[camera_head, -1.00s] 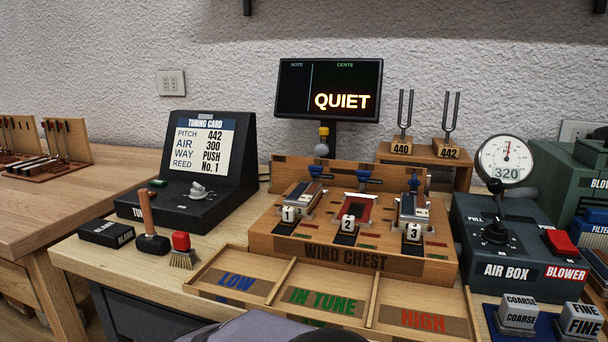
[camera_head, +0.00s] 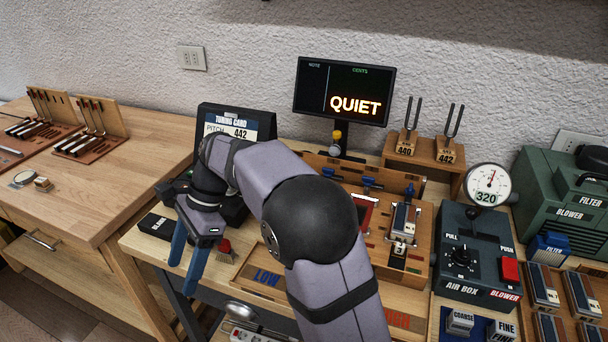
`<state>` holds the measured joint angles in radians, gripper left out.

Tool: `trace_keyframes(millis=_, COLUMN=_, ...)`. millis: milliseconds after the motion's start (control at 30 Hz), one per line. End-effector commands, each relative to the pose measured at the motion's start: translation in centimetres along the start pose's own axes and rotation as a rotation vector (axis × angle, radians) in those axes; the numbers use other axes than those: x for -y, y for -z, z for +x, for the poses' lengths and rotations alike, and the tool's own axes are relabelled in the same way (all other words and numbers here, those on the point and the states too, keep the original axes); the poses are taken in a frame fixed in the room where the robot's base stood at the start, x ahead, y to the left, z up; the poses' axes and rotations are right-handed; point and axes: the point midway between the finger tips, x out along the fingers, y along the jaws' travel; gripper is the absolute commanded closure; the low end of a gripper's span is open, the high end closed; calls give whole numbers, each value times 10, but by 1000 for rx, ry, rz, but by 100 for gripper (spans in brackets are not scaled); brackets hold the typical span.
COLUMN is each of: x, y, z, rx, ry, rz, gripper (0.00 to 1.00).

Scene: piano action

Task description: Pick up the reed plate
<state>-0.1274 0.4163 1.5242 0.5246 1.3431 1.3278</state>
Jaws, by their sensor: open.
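A reed plate (camera_head: 403,222) with a metal face sits in the right-hand place of the wooden wind chest (camera_head: 415,265). The middle place is a red-rimmed slot (camera_head: 366,210), partly covered by my arm. The left place is hidden behind my arm. Several more plates that look like reed plates (camera_head: 541,287) lie at the far right; which plate the task means, I cannot tell. My gripper (camera_head: 180,272) is open, its blue fingers pointing down at the bench's left front, far left of the plates. I see nothing between the fingers.
The air box (camera_head: 474,262) stands right of the wind chest. A gap separates the left table (camera_head: 110,190) from the bench.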

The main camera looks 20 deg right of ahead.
Motion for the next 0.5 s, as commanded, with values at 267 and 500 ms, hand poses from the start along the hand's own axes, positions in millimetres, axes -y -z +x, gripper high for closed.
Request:
trace_keyframes(millis=267, x=8, y=38, z=-108, rx=-41, ry=55, rz=5, gripper=39)
trace_keyframes(millis=500, x=7, y=112, z=-180, rx=-204, ry=66, rz=-142, gripper=39)
